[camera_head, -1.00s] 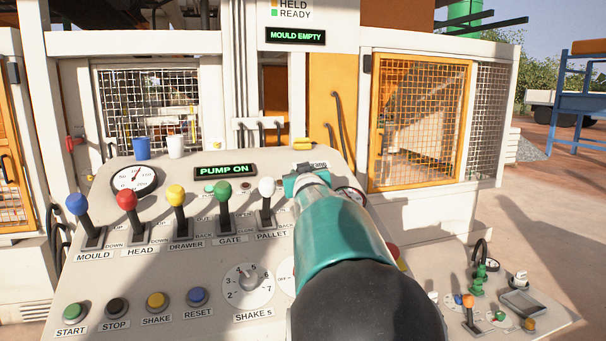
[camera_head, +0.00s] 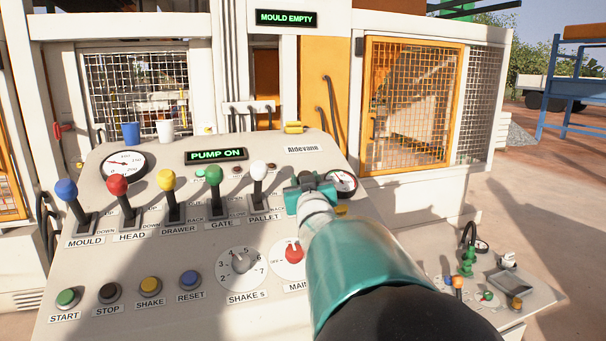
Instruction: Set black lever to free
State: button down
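I cannot make out a black-knobbed lever; my arm hides part of the panel's right side. The main control panel (camera_head: 210,255) carries a row of levers: blue MOULD (camera_head: 67,190), red HEAD (camera_head: 118,185), yellow DRAWER (camera_head: 166,180), green GATE (camera_head: 213,176) and white PALLET (camera_head: 258,170). My gripper (camera_head: 309,186) is over the panel's upper right, to the right of the PALLET lever, seen from behind. Its fingers are mostly hidden, so I cannot tell whether it is open or shut. No held thing shows.
A lower side panel (camera_head: 535,298) at right has an orange-topped lever (camera_head: 457,283) and a green fitting (camera_head: 467,262). Cups (camera_head: 165,128) stand on the panel's back edge. Mesh guards (camera_head: 412,105) stand behind. Open ground (camera_head: 540,215) lies to the right.

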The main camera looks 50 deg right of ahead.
jog(key=shift+s+a+f, duration=0.1)
jog(key=shift+s+f, duration=0.15)
jog(key=shift+f, duration=0.2)
jog(key=c, duration=0.9)
grip_release()
jog(key=shift+s+a, duration=0.35)
jog(key=v, duration=1.3)
jog(key=shift+r, duration=0.1)
